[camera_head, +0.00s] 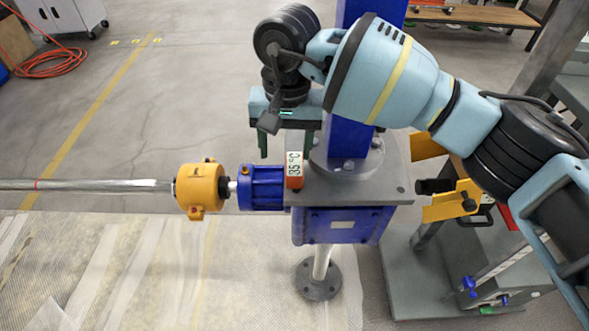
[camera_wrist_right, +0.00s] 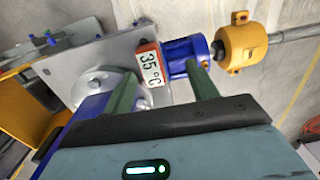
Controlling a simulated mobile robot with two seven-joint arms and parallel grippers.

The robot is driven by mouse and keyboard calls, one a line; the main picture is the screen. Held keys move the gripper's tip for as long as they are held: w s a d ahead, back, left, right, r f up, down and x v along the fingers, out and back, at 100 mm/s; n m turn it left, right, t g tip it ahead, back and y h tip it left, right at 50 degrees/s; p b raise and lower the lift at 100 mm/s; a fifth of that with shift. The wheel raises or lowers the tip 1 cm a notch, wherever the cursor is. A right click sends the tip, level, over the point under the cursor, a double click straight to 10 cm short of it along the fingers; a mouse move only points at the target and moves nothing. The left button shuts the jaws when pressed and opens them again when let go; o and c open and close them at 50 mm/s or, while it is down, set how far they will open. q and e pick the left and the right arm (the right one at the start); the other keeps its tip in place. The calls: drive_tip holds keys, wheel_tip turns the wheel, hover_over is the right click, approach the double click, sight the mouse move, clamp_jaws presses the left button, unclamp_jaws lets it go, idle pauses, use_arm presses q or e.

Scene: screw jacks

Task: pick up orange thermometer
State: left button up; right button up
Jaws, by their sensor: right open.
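The orange thermometer (camera_head: 294,171) is a small box with a white face reading 35 °C. It stands at the left edge of the grey plate (camera_head: 385,188), beside the blue coupling housing (camera_head: 261,188). My right gripper (camera_head: 287,150) is open and empty, just above and behind the thermometer in the head view. In the right wrist view the thermometer (camera_wrist_right: 149,65) shows beyond the two green fingers (camera_wrist_right: 163,83), between their lines, apart from both. My left gripper is not in view.
A yellow coupling (camera_head: 202,188) and a long metal shaft (camera_head: 90,186) run left from the blue housing. A blue column (camera_head: 346,145) rises close behind the thermometer. Yellow brackets (camera_head: 452,202) and a cart stand at the right.

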sight(294, 166)
drive_tip(key=shift+w+d+r, duration=0.35)
drive_tip(key=shift+d, duration=0.1)
drive_tip(key=shift+f, duration=1.35)
drive_tip(key=shift+d+f+p, duration=0.2)
drive_tip(key=shift+f+p, duration=0.05)
drive_tip(key=shift+f, duration=1.05)
drive_tip(key=shift+d+f+p, duration=0.15)
drive_tip(key=shift+f+p, duration=0.05)
drive_tip(key=shift+f, duration=1.1)
drive_tip(key=c, duration=1.2)
